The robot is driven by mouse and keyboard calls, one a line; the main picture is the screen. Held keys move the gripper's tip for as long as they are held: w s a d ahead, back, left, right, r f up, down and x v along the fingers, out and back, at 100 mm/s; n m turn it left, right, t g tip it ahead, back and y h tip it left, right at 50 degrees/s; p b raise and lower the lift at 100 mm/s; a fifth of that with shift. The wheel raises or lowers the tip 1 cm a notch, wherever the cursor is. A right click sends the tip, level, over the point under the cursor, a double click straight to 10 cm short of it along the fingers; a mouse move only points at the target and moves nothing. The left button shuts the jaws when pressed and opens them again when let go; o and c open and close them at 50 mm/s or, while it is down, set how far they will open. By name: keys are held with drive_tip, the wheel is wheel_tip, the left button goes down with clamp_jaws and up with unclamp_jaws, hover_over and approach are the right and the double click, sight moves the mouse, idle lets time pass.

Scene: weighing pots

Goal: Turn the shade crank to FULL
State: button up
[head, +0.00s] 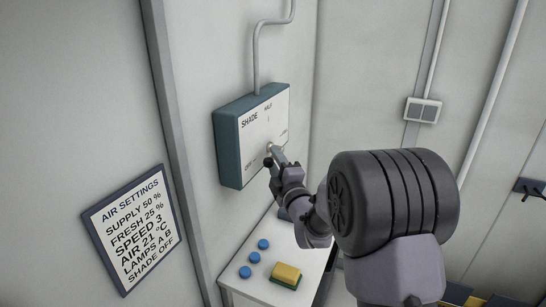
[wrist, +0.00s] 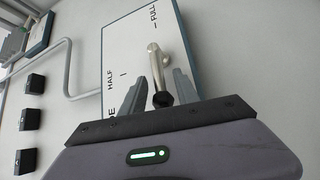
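The shade box (head: 232,150) is a teal wall box with a white face marked SHADE, HALF and small side labels. In the wrist view its face (wrist: 125,45) shows HALF and FULL marks. The metal crank (wrist: 155,66) ends in a black knob (wrist: 162,99). My gripper (wrist: 159,82) is at the crank, with one finger on each side of the knob end. The fingers stand apart, and a gap shows at the left of the knob. In the head view my gripper (head: 273,157) reaches the lower face and hides part of the crank, so its exact pointing is unclear.
An AIR SETTINGS sign (head: 131,228) on the left wall reads SHADE OFF on its last line. Below the box, a white table (head: 252,291) holds blue knobs (head: 254,258) and a yellow-green sponge (head: 286,274). A conduit (head: 257,55) runs up from the box.

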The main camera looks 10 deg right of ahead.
drive_tip(key=shift+w+a+r, duration=0.15)
drive_tip(key=shift+w, duration=0.55)
clamp_jaws()
idle(1.0)
